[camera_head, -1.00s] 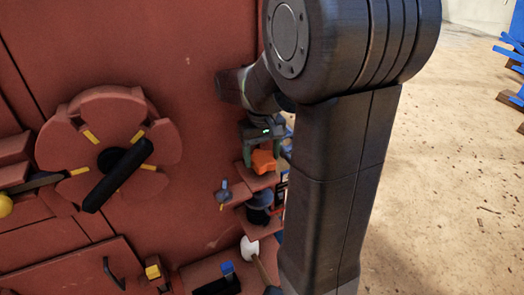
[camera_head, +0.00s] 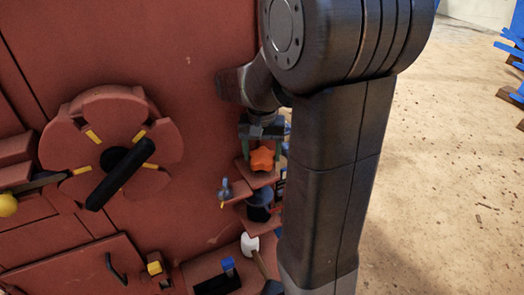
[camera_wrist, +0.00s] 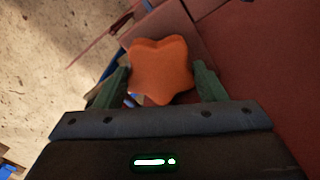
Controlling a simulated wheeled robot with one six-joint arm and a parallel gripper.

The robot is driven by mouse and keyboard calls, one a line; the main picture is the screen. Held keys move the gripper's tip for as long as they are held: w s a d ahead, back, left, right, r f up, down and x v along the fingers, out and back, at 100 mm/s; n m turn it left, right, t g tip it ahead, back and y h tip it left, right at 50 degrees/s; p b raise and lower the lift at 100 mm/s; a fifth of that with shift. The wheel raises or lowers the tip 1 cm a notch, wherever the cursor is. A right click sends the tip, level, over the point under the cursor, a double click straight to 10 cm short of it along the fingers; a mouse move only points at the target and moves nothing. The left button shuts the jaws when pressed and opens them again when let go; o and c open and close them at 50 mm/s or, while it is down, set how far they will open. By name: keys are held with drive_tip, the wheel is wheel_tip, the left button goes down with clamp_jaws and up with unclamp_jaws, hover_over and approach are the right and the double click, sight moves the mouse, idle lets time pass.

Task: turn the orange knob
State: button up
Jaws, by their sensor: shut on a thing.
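The orange knob (camera_head: 263,158) is star-shaped with rounded lobes and sits on a small red ledge of the machine, just left of my arm. In the wrist view the knob (camera_wrist: 160,70) fills the space between the two green fingers. My gripper (camera_head: 263,152) comes down on it from above, one finger on each side, and is shut on it. It also shows in the wrist view (camera_wrist: 158,82). The knob's underside and mount are hidden.
A red wheel with a black handle (camera_head: 120,173) is on the machine's wall at left. Below the knob are a small grey-blue lever (camera_head: 225,190), a dark round knob (camera_head: 259,205) and a white-headed lever (camera_head: 250,244). Open sandy ground (camera_head: 450,190) lies at right.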

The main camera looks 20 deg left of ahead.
sight(262, 155)
drive_tip(key=o, duration=1)
wheel_tip(262, 155, up, 14)
drive_tip(key=shift+f, duration=0.2)
idle(0.4)
wheel_tip(262, 155, down, 14)
drive_tip(key=shift+r, duration=0.2)
idle(0.5)
